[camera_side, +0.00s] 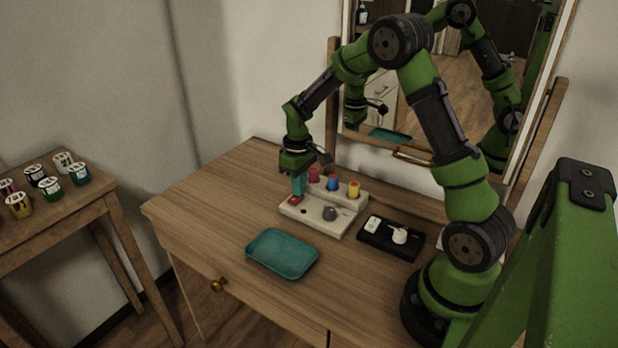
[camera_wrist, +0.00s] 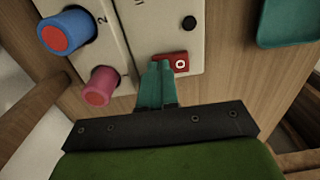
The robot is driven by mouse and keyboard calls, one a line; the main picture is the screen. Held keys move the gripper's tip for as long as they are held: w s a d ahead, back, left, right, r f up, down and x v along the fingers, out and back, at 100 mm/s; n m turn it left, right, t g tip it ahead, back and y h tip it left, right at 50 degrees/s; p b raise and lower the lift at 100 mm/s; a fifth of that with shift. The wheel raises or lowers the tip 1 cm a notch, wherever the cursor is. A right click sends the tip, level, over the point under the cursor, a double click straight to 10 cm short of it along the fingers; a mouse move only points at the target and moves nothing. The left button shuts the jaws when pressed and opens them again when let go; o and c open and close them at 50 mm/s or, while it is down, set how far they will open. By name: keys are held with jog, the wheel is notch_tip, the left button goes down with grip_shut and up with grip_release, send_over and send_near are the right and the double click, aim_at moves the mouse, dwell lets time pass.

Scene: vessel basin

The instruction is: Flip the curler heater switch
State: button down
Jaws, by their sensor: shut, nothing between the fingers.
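The curler heater (camera_side: 325,216) is a cream, stepped box on the wooden table. Its red rocker switch (camera_side: 295,200) is at the left end of the lower front step. In the wrist view the red switch (camera_wrist: 181,62) shows a white "O" mark on the end left uncovered. My gripper (camera_side: 297,194) points down at the switch, with its teal fingers shut and empty. In the wrist view the closed fingertips (camera_wrist: 160,64) overlap the other end of the switch and hide it. I cannot tell whether they press on it.
Red (camera_side: 314,174), blue (camera_side: 333,183) and yellow (camera_side: 353,189) rollers stand on the heater's back step, close to my gripper. A teal tray (camera_side: 252,262) lies in front. A black panel (camera_side: 373,242) sits to the right. The table's left part is clear.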

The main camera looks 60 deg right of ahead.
aim_at(291, 201)
jog(key=shift+d+f, duration=0.1)
jog(key=shift+f, duration=0.1)
jog(key=shift+a+r, duration=0.25)
jog(key=shift+a, duration=0.6)
notch_tip(291, 201, up, 14)
jog(key=a, duration=0.2)
dwell(0.3)
jog(key=shift+d, duration=0.1)
